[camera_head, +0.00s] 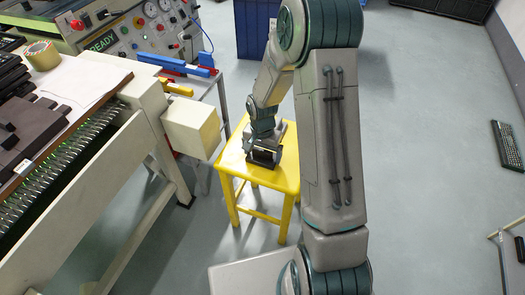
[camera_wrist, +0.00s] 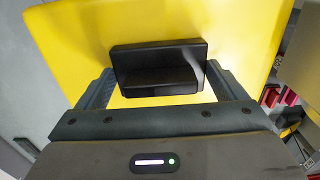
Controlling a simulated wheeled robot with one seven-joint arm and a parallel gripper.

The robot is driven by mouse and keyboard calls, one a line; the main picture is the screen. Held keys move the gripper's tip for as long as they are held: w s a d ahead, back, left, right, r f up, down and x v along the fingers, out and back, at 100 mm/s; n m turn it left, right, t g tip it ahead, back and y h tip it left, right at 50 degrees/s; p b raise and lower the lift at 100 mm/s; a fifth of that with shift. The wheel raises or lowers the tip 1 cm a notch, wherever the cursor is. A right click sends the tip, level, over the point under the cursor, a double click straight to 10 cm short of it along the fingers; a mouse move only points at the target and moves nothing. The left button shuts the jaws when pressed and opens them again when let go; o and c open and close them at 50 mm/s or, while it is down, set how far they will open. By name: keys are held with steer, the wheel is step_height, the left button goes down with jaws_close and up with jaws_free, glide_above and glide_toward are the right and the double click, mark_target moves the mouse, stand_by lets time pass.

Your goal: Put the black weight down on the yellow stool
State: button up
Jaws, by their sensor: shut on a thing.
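The black weight (camera_wrist: 158,72) is a dark block with a raised back edge. In the wrist view it sits between the two fingers of my gripper (camera_wrist: 155,85), which is shut on it. The yellow stool (camera_head: 282,176) stands in the middle of the head view, and its seat (camera_wrist: 215,30) fills much of the wrist view behind the weight. In the head view the weight (camera_head: 262,155) is at the seat's middle, low over it or touching it; I cannot tell which. My gripper partly hides the weight there.
A machine bench (camera_head: 108,160) with a cream box (camera_head: 190,128) on its end stands close left of the stool. A control panel (camera_head: 120,40) is behind it. A dark blue crate (camera_head: 253,25) stands behind the stool. A keyboard (camera_head: 507,146) lies at the far right; the floor between is open.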

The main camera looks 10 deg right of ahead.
mark_target(262, 151)
steer(key=shift+f, duration=0.1)
steer(key=o, duration=1.1)
step_height(262, 151, up, 12)
steer(key=p, duration=0.3)
steer(key=s+r+n, duration=0.2)
steer(key=s+r, duration=0.2)
steer(key=s, duration=0.2)
steer(key=s+r+n+t, duration=0.1)
steer(key=s+r+n, duration=0.1)
steer(key=s+r, duration=0.3)
steer(key=s+d+r+n, duration=0.1)
steer(key=s+r+n, duration=0.2)
steer(key=s, duration=0.5)
steer(key=shift+s+r+t, duration=0.4)
steer(key=shift+r, duration=0.45)
steer(key=shift+r, duration=0.1)
steer(key=shift+t, duration=0.5)
steer(key=r+p, duration=0.7)
steer(key=r, duration=0.1)
steer(key=r+p, duration=0.7)
steer(key=r, duration=0.2)
steer(key=shift+a+p, duration=0.2)
steer(key=shift+p, duration=0.2)
